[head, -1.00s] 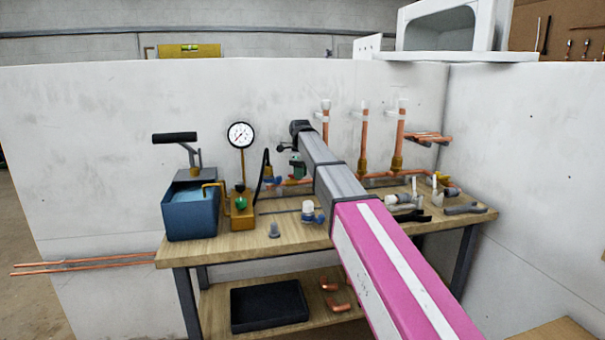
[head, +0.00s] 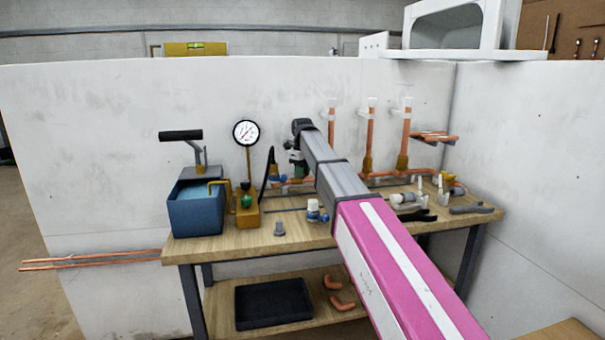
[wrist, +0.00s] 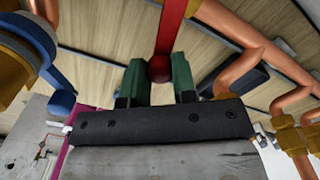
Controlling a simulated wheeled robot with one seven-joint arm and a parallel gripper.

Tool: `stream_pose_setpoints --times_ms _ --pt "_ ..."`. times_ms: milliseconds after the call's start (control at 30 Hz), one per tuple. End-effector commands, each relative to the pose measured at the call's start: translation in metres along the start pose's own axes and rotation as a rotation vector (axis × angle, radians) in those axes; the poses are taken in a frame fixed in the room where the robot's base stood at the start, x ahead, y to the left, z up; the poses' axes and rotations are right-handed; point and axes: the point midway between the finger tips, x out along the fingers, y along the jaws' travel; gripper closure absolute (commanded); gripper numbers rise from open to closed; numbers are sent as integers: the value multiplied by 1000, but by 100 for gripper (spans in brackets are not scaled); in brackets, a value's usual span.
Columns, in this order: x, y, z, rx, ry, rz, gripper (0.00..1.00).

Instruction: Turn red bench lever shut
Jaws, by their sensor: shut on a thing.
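The red lever (wrist: 172,30) shows in the wrist view, running down from the top edge to a round red end. That end sits between the two green fingers of my gripper (wrist: 160,84). My gripper is shut on the lever's end. In the head view my gripper (head: 295,164) is small and partly hidden by my arm, over the back of the workbench (head: 250,240). I cannot make out the red lever in the head view. The lever's pivot is cut off in the wrist view.
A blue lever (wrist: 62,102) hangs at left in the wrist view, and copper pipes (wrist: 265,60) run at right. On the bench stand a blue tank (head: 195,210), a pressure gauge (head: 246,133) and small fittings. A white wall (head: 90,150) rises behind.

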Motion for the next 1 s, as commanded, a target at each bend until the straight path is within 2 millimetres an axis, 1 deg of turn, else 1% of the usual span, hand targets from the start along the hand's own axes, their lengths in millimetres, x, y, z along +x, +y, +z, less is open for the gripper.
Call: stream_pose_setpoints --times_ms 67,100,133,167,433,567,667,800,1000 --pt "0 0 0 -1 -1 0 98" --pt "0 0 0 -1 -1 0 61" --pt "0 0 0 -1 -1 0 52" --pt "0 0 0 -1 -1 0 48" --pt "-1 0 0 -1 0 0 48" --pt "-9 0 1 -1 -1 -1 48" --pt "-24 -1 1 -1 -2 -1 48" --pt "-50 -1 1 -1 -2 -2 48" --pt "-85 -1 1 -1 -1 -1 48"
